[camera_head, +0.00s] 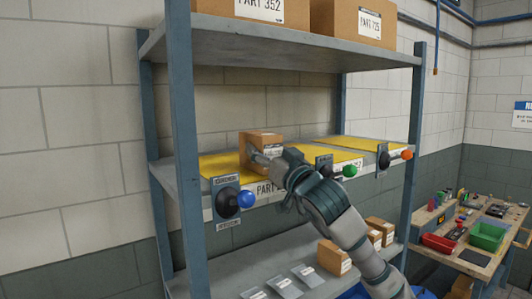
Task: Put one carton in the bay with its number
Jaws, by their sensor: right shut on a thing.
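My right gripper (257,157) is shut on a small brown carton (259,138) with a white label. The carton is upright at the middle shelf (207,214), by the left yellow bay (213,165). Whether it touches the shelf I cannot tell. The label is too small to read, and my gripper covers its lower part. A middle yellow bay (335,157) and a right yellow bay (352,143) lie further right. The front label under the left bay begins "PART 2"; my arm hides the rest. My left gripper is out of view.
Several cartons (334,257) stand on the lower shelf near grey labelled packets (284,286). Blue (246,198), green (350,171) and orange (407,154) knobs jut from the shelf front. Large boxes (360,20) sit above. A blue post (183,150) stands at left; a workbench (470,240) at right.

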